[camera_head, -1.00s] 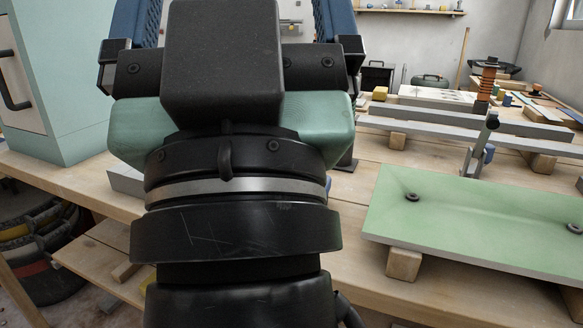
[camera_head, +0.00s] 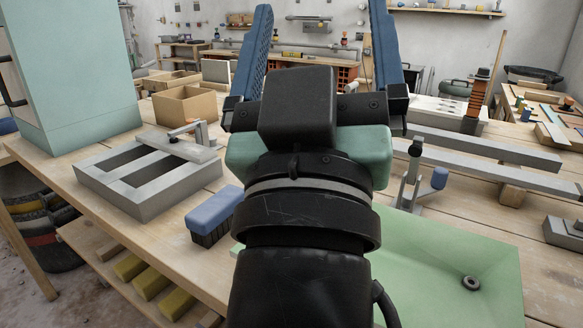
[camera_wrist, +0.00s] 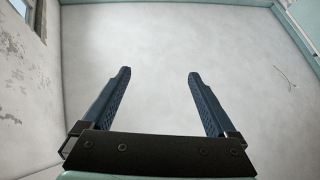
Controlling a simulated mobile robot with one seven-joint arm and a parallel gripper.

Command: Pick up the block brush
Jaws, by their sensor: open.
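The block brush (camera_head: 214,213) has a blue top and dark bristles. It rests bristles down on the wooden bench (camera_head: 76,187) near its front edge, just left of my arm in the head view. My gripper (camera_head: 320,20) is raised above the bench, its two blue fingers spread wide and pointing up. In the wrist view my gripper (camera_wrist: 158,75) is open with nothing between the fingers, and only wall or ceiling shows beyond. The brush is not in the wrist view.
A grey metal frame with a clamp (camera_head: 140,196) lies left of the brush. A green panel (camera_head: 440,265) lies to the right, partly behind my arm. A pale green cabinet (camera_head: 75,75) stands at the left, an open cardboard box (camera_head: 184,106) farther back. Grey bars (camera_head: 480,155) lie at right.

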